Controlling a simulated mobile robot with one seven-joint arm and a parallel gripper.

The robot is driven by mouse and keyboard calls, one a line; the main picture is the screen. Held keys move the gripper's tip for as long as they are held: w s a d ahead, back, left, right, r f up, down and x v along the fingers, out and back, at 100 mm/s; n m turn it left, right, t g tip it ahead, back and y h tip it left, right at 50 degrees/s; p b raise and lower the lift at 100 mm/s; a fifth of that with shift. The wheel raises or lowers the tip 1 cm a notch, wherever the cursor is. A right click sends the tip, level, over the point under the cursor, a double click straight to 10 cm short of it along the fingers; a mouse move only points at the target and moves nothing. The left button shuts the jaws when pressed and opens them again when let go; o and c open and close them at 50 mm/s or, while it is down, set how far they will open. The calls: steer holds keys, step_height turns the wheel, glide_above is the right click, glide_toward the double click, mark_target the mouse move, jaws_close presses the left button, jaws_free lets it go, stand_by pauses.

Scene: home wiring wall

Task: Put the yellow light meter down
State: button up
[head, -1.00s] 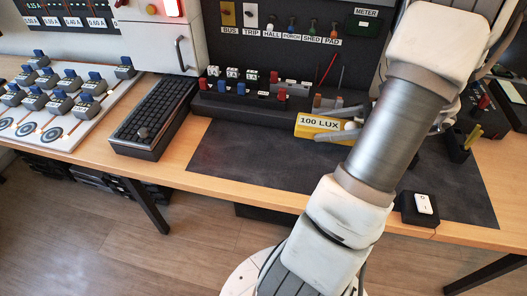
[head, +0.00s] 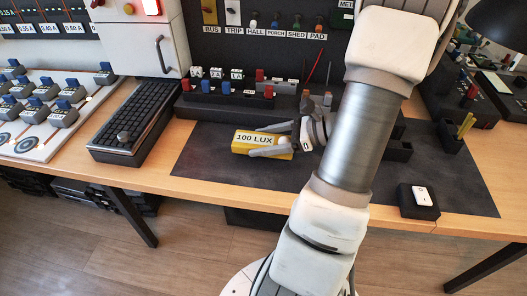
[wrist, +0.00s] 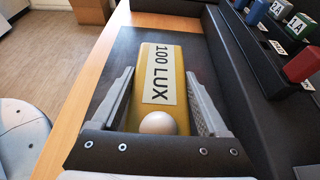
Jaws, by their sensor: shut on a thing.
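The yellow light meter (head: 262,143) has a white label reading "100 LUX". In the wrist view the meter (wrist: 164,60) lies lengthwise between the two fingers, with a white dome at its near end. My gripper (head: 272,140) is shut on it, one finger along each long side. It is over the dark mat (head: 210,165) on the bench. I cannot tell whether the meter's underside touches the mat.
A black rack of colored plugs (head: 222,106) stands behind the mat. A black keyboard (head: 135,122) lies to the left. A black box with a white switch (head: 420,195) sits at the mat's front right. The mat's front left is clear.

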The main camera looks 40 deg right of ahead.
steer(key=shift+f+b, duration=0.45)
steer(key=shift+f, duration=1)
steer(key=shift+f, duration=0.15)
steer(key=o, duration=1.4)
steer(key=shift+r, duration=0.25)
steer(key=p+v, duration=0.3)
steer(key=v, duration=0.7)
steer(key=shift+s+d+p, duration=0.25)
steer(key=shift+p, duration=0.15)
steer(key=shift+s+d+r, duration=0.2)
steer(key=shift+s+d, duration=0.25)
steer(key=shift+s, duration=0.1)
